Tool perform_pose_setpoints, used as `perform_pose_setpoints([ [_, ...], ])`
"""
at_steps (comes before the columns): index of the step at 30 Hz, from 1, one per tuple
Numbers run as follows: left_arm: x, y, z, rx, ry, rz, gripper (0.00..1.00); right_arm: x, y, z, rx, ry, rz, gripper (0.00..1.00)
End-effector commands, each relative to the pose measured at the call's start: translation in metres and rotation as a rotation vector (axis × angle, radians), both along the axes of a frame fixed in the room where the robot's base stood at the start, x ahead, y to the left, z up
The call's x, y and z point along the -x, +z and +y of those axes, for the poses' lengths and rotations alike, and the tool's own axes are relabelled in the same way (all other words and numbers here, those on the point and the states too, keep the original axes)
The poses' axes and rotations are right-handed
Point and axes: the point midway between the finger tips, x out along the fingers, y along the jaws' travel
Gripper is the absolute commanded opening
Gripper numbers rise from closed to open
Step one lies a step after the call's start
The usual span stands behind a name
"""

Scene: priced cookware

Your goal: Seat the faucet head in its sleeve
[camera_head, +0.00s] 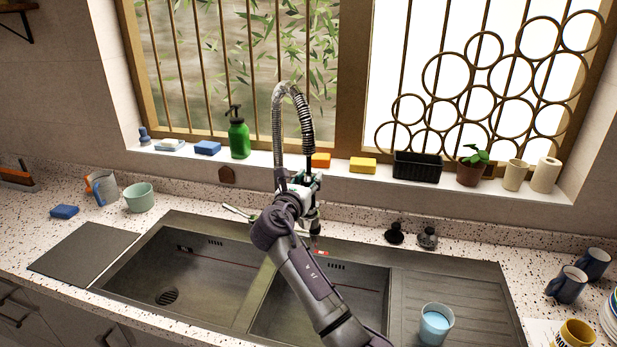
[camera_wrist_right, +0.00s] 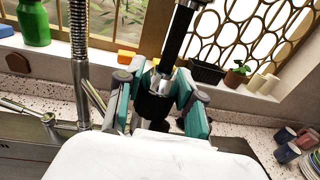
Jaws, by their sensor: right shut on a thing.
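The spring-neck faucet (camera_head: 279,130) stands behind the sink, its coil hose arching over to the right and down. My right gripper (camera_head: 312,186) is at the hanging end of the hose. In the right wrist view, my right gripper (camera_wrist_right: 160,100) is shut on the black faucet head (camera_wrist_right: 158,106), with a teal-lined finger on each side. The black hose (camera_wrist_right: 180,35) rises from the head. The faucet column (camera_wrist_right: 79,60) stands to the left, apart from the head. I cannot make out the sleeve clearly; my gripper and arm cover that area. My left gripper is not in view.
The steel double sink (camera_head: 215,285) lies below my right arm. A green soap bottle (camera_head: 239,137), sponges, a black basket (camera_head: 417,166) and a potted plant (camera_head: 473,168) line the sill. A cup (camera_head: 435,325) stands on the drainboard; mugs (camera_head: 567,284) are at the right.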

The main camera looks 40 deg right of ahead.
Motion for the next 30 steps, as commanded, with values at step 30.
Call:
perform_pose_setpoints([
  [30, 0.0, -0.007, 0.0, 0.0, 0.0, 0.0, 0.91, 0.0, -0.018, 0.0, 0.002, 0.0, -0.001, 0.0],
])
